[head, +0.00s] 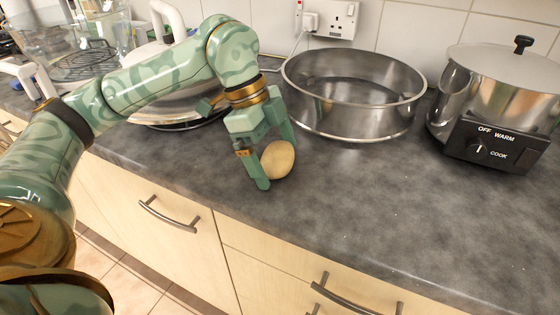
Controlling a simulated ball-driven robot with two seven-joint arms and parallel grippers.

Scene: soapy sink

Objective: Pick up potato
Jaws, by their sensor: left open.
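A tan oval potato (278,160) lies on the dark grey countertop near its front edge. My left gripper (279,165) reaches down over it from the left with its fingers spread. One finger is at the potato's near left side and the other is at its upper right. I cannot tell whether either finger touches it. The left gripper is open. My right gripper does not show.
A round steel pan (352,122) stands just behind and right of the potato. A cooker (492,105) with a black control box stands at the right. Silver cookware (180,108) is behind my left arm. The counter (400,215) at front right is clear.

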